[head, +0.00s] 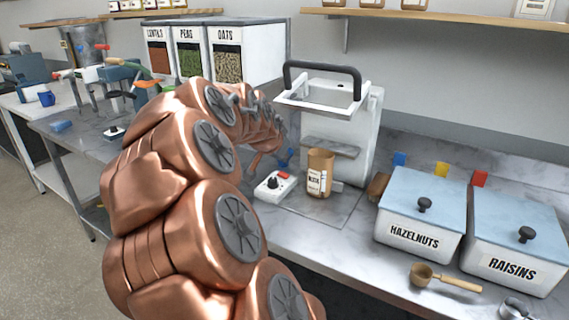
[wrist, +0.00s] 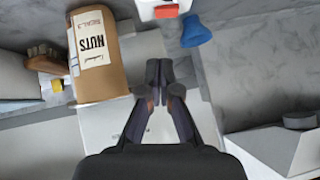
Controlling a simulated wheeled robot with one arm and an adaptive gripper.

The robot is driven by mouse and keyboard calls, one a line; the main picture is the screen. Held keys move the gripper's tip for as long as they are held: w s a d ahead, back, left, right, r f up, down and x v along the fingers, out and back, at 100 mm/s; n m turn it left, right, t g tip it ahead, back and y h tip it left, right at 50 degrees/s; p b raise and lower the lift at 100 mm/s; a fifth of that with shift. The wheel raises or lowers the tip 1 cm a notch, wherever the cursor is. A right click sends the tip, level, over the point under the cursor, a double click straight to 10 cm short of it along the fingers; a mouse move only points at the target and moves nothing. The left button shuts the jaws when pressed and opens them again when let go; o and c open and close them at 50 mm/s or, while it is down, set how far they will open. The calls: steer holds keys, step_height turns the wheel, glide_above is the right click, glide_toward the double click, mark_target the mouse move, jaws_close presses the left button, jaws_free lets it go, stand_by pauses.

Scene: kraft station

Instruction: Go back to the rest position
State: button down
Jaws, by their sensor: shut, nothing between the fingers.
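My gripper (wrist: 160,78) is shut and empty in the wrist view, its two fingertips together in the middle of the picture. In the head view my copper arm rises across the left and centre and bends toward the white machine; I cannot make out the fingertips clearly there. A brown bag labelled NUTS (wrist: 98,85) is left of my fingertips in the wrist view, apart from them. In the head view the brown bag (head: 320,170) stands upright at the front of the white machine (head: 358,130), which has a dark handle.
A white switch box (head: 274,187) with a red button sits left of the bag. Lidded HAZELNUTS (head: 410,233) and RAISINS (head: 510,265) bins stand at right, with a wooden-handled scoop (head: 445,280) in front. LENTILS, PEAS and OATS bins (head: 250,40) stand behind my arm. A shelf (head: 450,18) hangs above.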

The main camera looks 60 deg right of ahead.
steer(key=shift+v, duration=2.2)
steer(key=s+a+f+n+y+p, duration=0.25)
steer(key=a+n, duration=0.25)
steer(key=a, duration=0.8)
steer(key=s+a+f+n+y+p, duration=0.1)
steer(key=a+f+n+y+p, duration=0.2)
steer(key=a, duration=1)
steer(key=s+a+f+n+g+y+p, duration=0.2)
steer(key=s+a+n+g+y, duration=0.1)
steer(key=s+a+n, duration=0.7)
steer(key=s+a, duration=0.3)
steer(key=a, duration=0.1)
steer(key=shift+s+a+g, duration=0.35)
steer(key=shift+a+g, duration=0.05)
steer(key=shift+d+f+y, duration=0.1)
steer(key=shift+f+y, duration=0.05)
steer(key=shift+y, duration=0.1)
